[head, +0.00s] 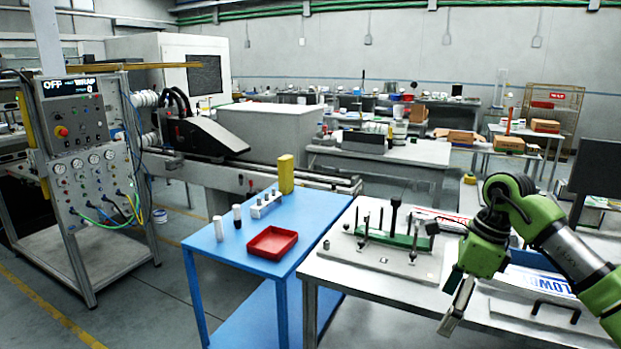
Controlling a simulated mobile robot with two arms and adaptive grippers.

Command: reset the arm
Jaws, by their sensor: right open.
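My right arm, green with grey joints, comes in from the right edge. Its gripper (457,307) points down over the front of the grey-white table (335,268). The gripper is open, and I see nothing between its fingers. It is seen nearly edge-on, so the gap hardly shows. A plate with upright pegs and a green bar (396,238) stands on that table, left of the gripper and apart from it. My left gripper does not show.
A blue table (227,257) on the left carries a red tray (272,242), a white rack (265,204), a yellow bottle (286,175) and two small cylinders. A control panel (75,125) stands far left. A black handle (556,310) lies right of the gripper.

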